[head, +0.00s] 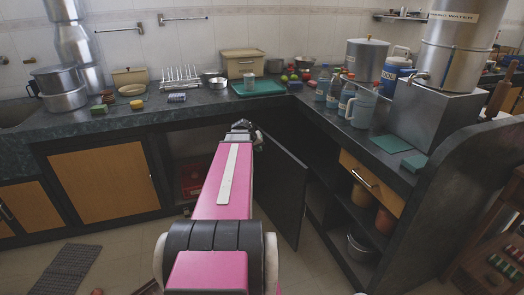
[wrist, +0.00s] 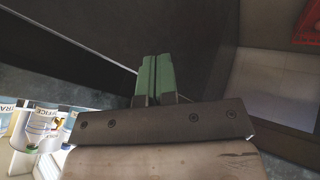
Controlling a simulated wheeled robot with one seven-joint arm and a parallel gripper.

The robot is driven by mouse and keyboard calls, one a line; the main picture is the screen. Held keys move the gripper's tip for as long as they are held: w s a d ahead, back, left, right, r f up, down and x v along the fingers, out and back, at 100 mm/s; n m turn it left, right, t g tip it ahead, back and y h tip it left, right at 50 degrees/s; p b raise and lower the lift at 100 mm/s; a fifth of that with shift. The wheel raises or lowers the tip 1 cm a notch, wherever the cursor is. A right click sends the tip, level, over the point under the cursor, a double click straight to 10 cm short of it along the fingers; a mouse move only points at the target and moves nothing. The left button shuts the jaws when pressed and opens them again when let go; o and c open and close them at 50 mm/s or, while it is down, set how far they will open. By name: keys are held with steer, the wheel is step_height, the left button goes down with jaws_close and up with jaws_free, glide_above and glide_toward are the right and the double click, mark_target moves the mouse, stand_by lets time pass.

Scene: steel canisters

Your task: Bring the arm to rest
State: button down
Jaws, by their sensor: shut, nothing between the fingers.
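My pink arm reaches forward in the head view, toward the front of the counter (head: 120,120). My gripper (head: 241,127) is at its far end, by the open lower cabinet and the top of its dark door (head: 282,190). In the wrist view the green fingers of my gripper (wrist: 155,78) are together, with nothing held between them. A dark flat surface lies beyond them; I cannot tell whether they touch it. My arm hides part of the cabinet opening in the head view.
The dark door stands open to the right of my arm. A red object (head: 192,180) is inside the cabinet.

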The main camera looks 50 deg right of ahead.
steer(key=s+v, duration=0.1)
steer(key=v, duration=0.5)
